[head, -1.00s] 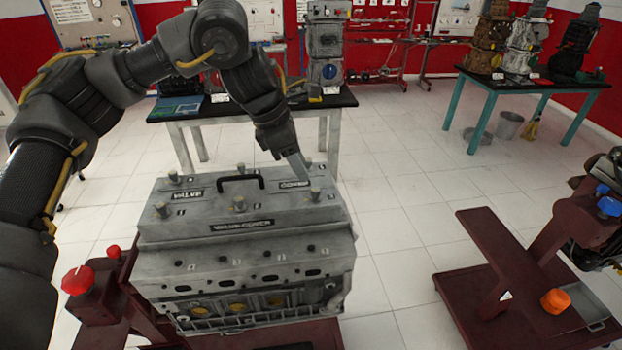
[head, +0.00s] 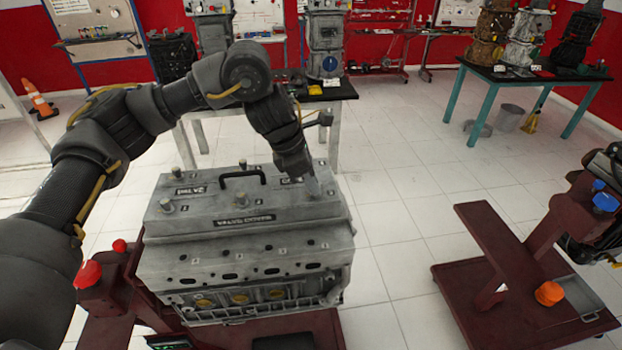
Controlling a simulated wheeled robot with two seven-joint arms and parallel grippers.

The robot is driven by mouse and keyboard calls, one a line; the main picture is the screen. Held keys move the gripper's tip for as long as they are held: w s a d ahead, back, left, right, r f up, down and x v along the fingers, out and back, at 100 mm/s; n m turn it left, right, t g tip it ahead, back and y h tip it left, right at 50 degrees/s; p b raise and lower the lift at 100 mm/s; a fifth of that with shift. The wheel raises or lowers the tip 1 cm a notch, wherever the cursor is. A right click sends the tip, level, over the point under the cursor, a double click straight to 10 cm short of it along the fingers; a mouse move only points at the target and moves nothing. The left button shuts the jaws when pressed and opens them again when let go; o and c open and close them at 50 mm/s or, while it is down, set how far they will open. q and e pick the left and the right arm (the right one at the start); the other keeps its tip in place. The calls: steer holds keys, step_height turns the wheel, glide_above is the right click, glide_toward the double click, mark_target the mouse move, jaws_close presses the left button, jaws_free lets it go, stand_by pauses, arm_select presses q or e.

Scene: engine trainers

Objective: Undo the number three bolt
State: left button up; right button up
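The grey engine (head: 245,258) stands on a dark red stand, with a long valve cover (head: 262,214) on top. Bolts stand up from the cover: front left (head: 166,205), back left (head: 176,172), front middle (head: 240,198), back middle (head: 242,164) and back right (head: 322,165). My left gripper (head: 313,188) points down at the cover's front right corner and hides the bolt there. Whether its fingers touch or grip that bolt cannot be seen. The small numbers beside the bolts are too small to read surely. My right gripper is out of view.
A black handle (head: 242,180) rises from the cover's middle, left of my gripper. A red knob (head: 88,274) sits on the stand at left. Another dark red stand (head: 505,250) with an orange cap (head: 549,293) is at right. Tiled floor (head: 395,220) between the stands is clear.

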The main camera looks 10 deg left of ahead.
arm_select(q)
jaws_close()
